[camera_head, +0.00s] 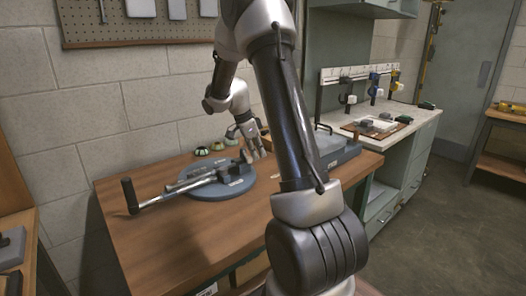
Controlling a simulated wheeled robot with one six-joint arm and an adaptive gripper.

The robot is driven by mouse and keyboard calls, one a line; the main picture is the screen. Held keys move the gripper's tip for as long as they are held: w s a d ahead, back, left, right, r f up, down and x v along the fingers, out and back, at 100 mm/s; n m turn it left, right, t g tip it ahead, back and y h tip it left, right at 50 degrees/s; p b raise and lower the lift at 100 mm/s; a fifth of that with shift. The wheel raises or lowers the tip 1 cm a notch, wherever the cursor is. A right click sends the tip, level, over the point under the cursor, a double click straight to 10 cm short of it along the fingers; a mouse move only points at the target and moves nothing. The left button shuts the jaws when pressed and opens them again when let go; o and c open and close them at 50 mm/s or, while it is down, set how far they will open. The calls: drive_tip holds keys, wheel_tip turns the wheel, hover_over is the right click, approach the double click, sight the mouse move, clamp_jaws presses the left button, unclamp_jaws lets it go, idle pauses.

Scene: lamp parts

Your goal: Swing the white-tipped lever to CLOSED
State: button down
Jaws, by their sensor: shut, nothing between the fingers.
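A round blue-grey plate (205,191) lies on the wooden workbench, with small pale labels on it. A silver lever bar (170,193) crosses the plate and reaches out past its left edge, ending in an upright black handle (130,196). I cannot make out a white tip on a lever; the plate's right part is partly covered by my gripper. My gripper (251,157) points down at the right rear edge of the plate, close to the lever's inner end. Its fingers look shut and empty. Whether it touches the lever I cannot tell.
Several green-topped knobs (217,146) stand behind the plate near the wall. A grey block-like device (338,147) sits on the bench at right, partly behind my arm. The wooden bench (180,250) is clear in front. A pegboard (140,30) hangs above.

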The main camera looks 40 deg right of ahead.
sight(247, 158)
drive_tip(key=a+m, duration=0.2)
drive_tip(key=a+m+g, duration=0.1)
drive_tip(key=shift+w+a+m+y, duration=0.15)
drive_tip(key=shift+w+m+y, duration=0.15)
drive_tip(key=shift+w+m, duration=0.1)
drive_tip(key=shift+w+a, duration=0.2)
drive_tip(key=shift+a, duration=0.35)
drive_tip(key=shift+w+a, duration=0.1)
